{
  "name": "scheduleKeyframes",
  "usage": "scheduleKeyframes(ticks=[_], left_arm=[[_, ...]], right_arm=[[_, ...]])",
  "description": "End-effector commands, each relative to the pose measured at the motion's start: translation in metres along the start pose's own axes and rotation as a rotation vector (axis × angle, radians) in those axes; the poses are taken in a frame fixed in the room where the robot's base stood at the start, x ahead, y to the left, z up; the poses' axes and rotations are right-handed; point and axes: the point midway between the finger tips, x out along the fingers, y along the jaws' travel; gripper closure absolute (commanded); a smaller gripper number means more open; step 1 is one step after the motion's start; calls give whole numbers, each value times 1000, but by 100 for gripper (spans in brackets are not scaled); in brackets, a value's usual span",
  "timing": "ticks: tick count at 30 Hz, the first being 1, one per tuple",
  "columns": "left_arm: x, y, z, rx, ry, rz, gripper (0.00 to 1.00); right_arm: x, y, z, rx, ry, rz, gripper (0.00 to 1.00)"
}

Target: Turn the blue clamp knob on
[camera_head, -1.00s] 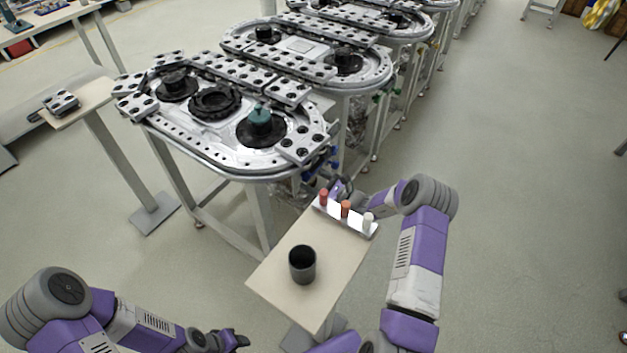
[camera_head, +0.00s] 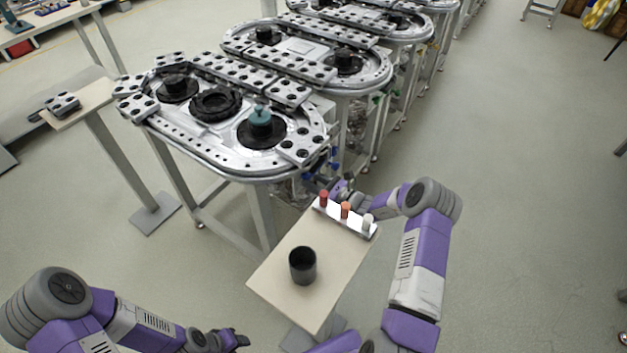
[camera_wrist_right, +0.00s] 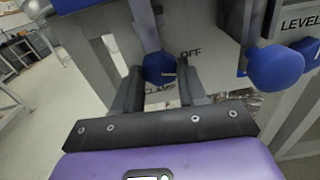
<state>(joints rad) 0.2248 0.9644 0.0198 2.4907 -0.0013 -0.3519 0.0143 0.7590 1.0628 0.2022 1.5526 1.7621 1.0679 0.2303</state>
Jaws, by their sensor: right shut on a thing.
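In the right wrist view the blue clamp knob (camera_wrist_right: 160,68) sits on a grey panel, between the dark fingers of my right gripper (camera_wrist_right: 161,82). The gripper is shut on it. The label "CLAMP" is partly covered below the knob, and "OFF" shows to its upper right. In the head view my right gripper (camera_head: 337,187) reaches the lower side of the nearest ring track, and the knob cannot be made out behind it. My left gripper (camera_head: 236,339) is low at the bottom of the head view, away from the track; its jaw gap is unclear.
Another blue knob (camera_wrist_right: 276,68), near the label "LEVEL", stands to the right of my right gripper. A small table (camera_head: 275,283) holds a black cup (camera_head: 302,266) and a rack (camera_head: 333,212) with red, orange and white pieces. The nearest ring track (camera_head: 190,128) lies beyond.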

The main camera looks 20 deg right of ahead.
Motion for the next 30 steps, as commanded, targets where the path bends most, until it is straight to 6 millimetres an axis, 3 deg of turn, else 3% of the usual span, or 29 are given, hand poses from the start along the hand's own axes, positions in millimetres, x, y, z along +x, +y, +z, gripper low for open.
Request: scheduleKeyframes(ticks=[30], left_arm=[[-25, 9, 1, 0, 0, 0, 57]], right_arm=[[-1, 1, 0, 960, 1, -2, 89]])
